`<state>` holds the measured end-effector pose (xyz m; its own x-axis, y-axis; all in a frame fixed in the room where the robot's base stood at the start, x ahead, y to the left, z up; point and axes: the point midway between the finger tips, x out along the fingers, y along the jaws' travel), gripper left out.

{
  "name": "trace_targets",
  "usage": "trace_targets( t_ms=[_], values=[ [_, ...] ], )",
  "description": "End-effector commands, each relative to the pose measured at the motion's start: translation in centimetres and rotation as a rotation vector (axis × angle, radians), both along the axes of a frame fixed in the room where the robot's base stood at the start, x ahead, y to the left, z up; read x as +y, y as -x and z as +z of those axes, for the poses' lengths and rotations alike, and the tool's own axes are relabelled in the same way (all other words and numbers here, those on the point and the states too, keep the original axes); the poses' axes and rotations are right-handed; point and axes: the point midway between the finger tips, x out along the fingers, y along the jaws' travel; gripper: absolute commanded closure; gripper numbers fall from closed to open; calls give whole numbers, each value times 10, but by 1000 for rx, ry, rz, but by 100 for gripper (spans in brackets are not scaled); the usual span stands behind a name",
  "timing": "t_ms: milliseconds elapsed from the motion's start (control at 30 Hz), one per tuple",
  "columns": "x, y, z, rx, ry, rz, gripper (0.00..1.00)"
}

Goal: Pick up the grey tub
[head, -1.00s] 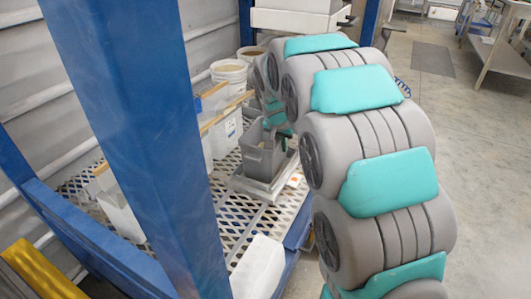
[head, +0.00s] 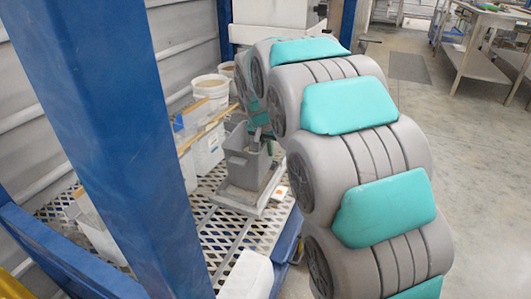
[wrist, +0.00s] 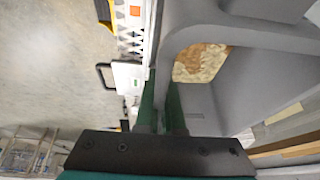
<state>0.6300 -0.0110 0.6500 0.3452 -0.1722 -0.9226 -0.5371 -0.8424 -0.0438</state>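The grey tub (head: 240,167) stands upright on a small flat scale (head: 236,199) on the mesh shelf. My gripper (head: 262,137) reaches down at the tub's back right rim, partly hidden by my arm. In the wrist view, the tub (wrist: 265,75) fills the right side, with brown grainy material (wrist: 200,62) inside. The two green fingers of my gripper (wrist: 161,105) stand close together, one on each side of the tub's wall, with the wall between them. The fingertip contact is hard to make out.
White buckets (head: 210,90) and pale bins (head: 207,150) stand behind and left of the tub. A blue post (head: 110,130) rises in front on the left. A white block (head: 248,275) sits at the shelf's near edge. Open floor (head: 470,180) lies to the right.

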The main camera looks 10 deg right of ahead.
Motion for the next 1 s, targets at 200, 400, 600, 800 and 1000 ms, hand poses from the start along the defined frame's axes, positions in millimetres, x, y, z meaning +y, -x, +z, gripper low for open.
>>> trace_targets(
  t_ms=[200, 400, 600, 800, 1000],
  values=[
    [-9, 22, 2, -1, 0, -1, 100],
    [-22, 54, 4, 2, 0, -3, 100],
    [-37, 91, 8, 1, 1, -3, 100],
    [-47, 117, 11, -1, 0, -2, 100],
    [-53, 133, 13, -1, 0, -1, 100]
  ],
)
